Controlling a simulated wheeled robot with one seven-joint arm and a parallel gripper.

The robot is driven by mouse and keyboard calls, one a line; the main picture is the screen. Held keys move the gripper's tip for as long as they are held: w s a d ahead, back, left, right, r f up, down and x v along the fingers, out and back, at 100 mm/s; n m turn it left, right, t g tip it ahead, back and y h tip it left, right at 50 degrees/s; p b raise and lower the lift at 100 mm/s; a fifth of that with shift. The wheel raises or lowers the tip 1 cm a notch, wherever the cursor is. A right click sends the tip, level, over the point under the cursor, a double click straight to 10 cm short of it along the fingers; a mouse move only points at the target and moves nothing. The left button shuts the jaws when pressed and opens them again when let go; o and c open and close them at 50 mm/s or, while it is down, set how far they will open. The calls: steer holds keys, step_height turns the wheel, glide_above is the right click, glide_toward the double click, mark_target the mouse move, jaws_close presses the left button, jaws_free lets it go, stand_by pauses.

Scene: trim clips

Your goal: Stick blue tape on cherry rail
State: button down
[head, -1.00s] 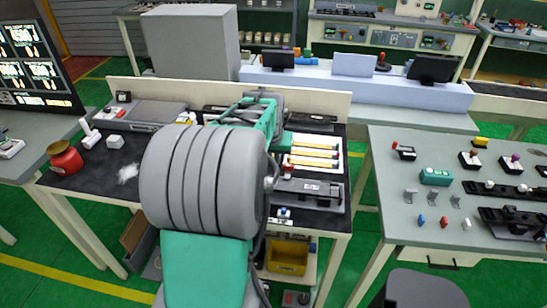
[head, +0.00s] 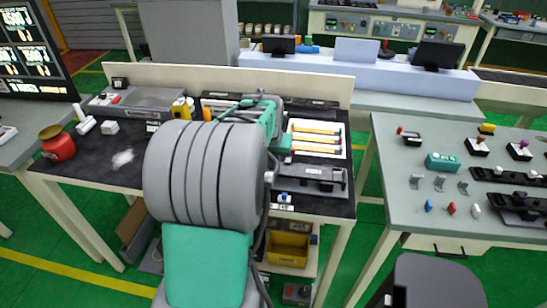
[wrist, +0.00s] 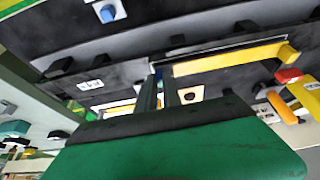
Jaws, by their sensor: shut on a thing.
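My gripper (wrist: 160,92) shows in the wrist view with its dark fingers close together. A small sliver of blue, perhaps the blue tape (wrist: 157,70), shows at the fingertips; the held piece is mostly hidden. A yellow bar (wrist: 225,61) with a yellow end lies just beyond and right of the fingers. In the head view, several yellow bars (head: 315,129) with coloured ends lie on a white panel. I cannot tell which is the cherry rail. The grey arm link hides my fingertips there. A blue block (head: 285,197) sits at the bench's front; it also shows in the wrist view (wrist: 108,12).
A dark fixture (head: 312,176) stands in front of the bars. A red jar (head: 57,147) and a grey tray (head: 148,100) are on the left of the bench. The right table (head: 405,150) holds clips and small blocks, with a floor gap between.

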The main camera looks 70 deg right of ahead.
stand_by(0.8)
steer(key=c, duration=1.4)
jaws_free()
steer(key=shift+c, duration=0.2)
